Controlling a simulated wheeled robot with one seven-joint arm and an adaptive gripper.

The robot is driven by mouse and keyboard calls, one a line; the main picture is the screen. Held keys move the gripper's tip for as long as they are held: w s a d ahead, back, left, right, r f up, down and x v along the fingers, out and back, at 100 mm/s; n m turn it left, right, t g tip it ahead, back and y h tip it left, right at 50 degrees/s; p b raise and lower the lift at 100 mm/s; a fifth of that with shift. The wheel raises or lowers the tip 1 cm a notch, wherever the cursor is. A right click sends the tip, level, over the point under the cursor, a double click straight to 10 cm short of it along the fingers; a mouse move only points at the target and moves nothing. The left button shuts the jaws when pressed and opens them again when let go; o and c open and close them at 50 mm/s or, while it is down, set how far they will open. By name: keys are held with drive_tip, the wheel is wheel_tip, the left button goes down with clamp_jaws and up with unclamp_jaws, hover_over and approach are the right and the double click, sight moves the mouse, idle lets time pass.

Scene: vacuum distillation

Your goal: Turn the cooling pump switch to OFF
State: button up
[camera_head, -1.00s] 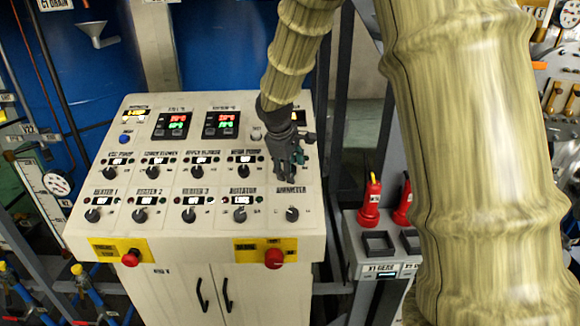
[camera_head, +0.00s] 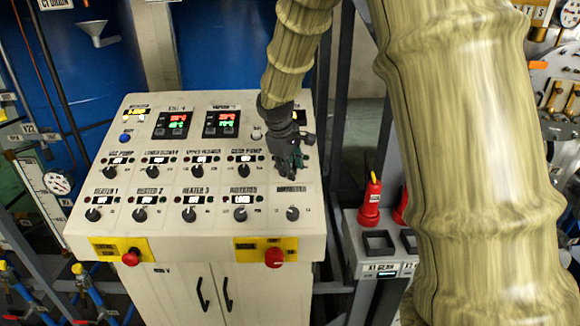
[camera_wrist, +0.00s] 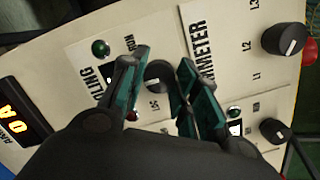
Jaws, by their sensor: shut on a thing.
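The control panel (camera_head: 137,225) stands at the left of the head view with rows of black knobs. My gripper (camera_head: 288,168) is at the right end of its upper knob row and hides the switch there. In the wrist view my gripper (camera_wrist: 160,70) has its two teal fingers on either side of a black knob, the cooling pump switch (camera_wrist: 158,75), and is shut on it. A partly covered label ending in "OLING" is beside it. The knob's exact pointer direction is hard to tell.
The ammeter knob (camera_head: 292,213) is just below my gripper, and it also shows in the wrist view (camera_wrist: 285,40). Red emergency buttons (camera_head: 275,258) are on the panel's front edge.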

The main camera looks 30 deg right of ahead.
drive_tip(key=o, duration=1)
drive_tip(key=shift+r, duration=0.1)
drive_tip(key=v, duration=1.1)
drive_tip(key=shift+a+r, duration=0.15)
drive_tip(key=shift+r, duration=0.2)
drive_tip(key=shift+f, duration=0.1)
